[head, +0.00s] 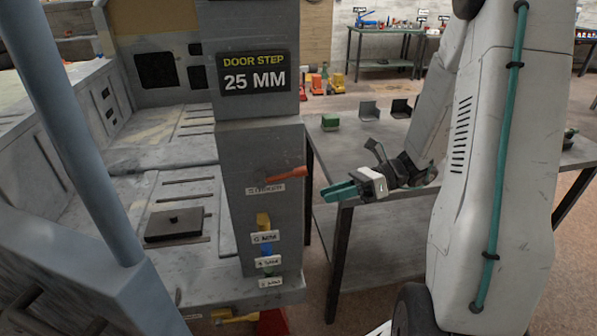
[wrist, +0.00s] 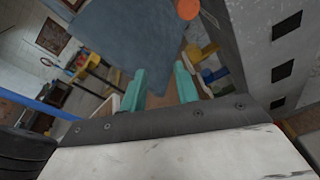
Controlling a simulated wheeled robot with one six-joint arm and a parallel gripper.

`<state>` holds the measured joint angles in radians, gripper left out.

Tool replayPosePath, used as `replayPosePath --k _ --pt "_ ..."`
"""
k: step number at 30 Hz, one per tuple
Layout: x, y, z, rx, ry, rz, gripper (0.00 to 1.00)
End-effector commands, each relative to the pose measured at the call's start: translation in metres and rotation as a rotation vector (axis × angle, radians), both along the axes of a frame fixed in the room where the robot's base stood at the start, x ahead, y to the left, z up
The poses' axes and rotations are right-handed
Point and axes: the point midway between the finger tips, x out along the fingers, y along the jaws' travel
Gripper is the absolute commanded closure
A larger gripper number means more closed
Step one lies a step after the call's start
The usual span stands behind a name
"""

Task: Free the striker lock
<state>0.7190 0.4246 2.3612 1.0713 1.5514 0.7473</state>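A grey pillar (head: 262,150) carries a red-orange handle (head: 285,174) sticking out to the right, with a small label under it. Below it are a yellow lever (head: 263,221), a blue lever (head: 267,249) and a green one (head: 269,272), each with a label too small to read surely. I cannot tell which is the striker lock. My gripper (head: 338,192) is right of the pillar, apart from the handle. In the wrist view its teal fingers (wrist: 161,76) are spread and empty. The orange handle end (wrist: 187,9) and yellow lever (wrist: 201,52) show beyond them.
A "DOOR STEP 25 MM" sign (head: 253,73) is on the pillar's upper part. A grey table (head: 385,135) with a green block (head: 330,122) stands behind my gripper. A blue-grey post (head: 75,130) and a frame floor with a dark plate (head: 174,226) lie left.

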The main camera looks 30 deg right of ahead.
Motion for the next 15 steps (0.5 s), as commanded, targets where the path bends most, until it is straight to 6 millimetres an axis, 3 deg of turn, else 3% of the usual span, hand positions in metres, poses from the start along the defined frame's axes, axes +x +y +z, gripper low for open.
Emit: replayPosePath --k 3,6,11,15 --pt "0.030 -0.015 0.004 0.164 0.126 -0.160 0.69" --pt "0.045 -0.021 0.019 0.247 0.185 -0.225 0.69" --pt "0.048 -0.018 0.023 0.293 0.251 -0.237 0.69" --pt "0.055 -0.002 0.023 0.295 0.257 -0.234 0.69"
